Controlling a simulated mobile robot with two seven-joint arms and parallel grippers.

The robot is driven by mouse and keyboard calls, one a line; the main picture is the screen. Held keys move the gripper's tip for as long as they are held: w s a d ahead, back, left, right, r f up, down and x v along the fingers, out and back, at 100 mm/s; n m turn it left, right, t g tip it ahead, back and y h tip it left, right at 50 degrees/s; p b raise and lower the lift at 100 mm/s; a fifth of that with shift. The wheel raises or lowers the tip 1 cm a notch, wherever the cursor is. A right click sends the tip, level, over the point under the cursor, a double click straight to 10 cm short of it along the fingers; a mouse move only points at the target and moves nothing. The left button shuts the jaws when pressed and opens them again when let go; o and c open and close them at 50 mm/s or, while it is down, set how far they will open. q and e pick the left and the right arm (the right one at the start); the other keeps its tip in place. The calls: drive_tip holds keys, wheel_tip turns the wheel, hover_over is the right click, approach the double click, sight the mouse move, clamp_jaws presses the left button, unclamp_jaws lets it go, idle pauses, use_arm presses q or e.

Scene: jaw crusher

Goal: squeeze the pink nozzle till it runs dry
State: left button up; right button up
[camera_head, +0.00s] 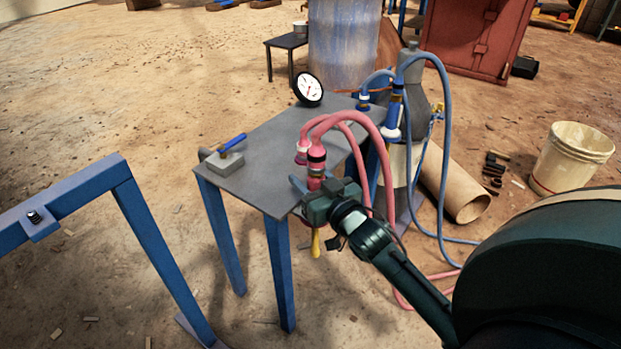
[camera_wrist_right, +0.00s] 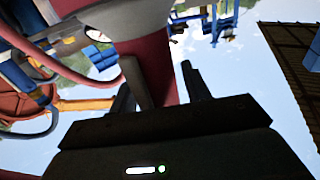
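The pink nozzle (camera_head: 316,158) stands upright at the front right edge of the grey table (camera_head: 262,150), with pink hoses looping over it. A yellow tip (camera_head: 315,243) hangs below the table edge. My right gripper (camera_head: 312,186) is at the lower part of the nozzle. In the right wrist view, the nozzle's dark pink body (camera_wrist_right: 158,68) runs between my right gripper's fingers (camera_wrist_right: 158,88), which stand apart; I see no firm closing on it. A grey lever-like part lies close to the left finger. My left gripper is not in view.
A round gauge (camera_head: 308,89) and a grey block with a blue handle (camera_head: 226,158) are on the table. A blue nozzle (camera_head: 392,115) with blue hoses stands behind. A blue frame (camera_head: 90,190) is left.

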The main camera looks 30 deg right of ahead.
drive_tip(key=c, duration=1)
idle(1.9)
drive_tip(key=o, duration=1.2)
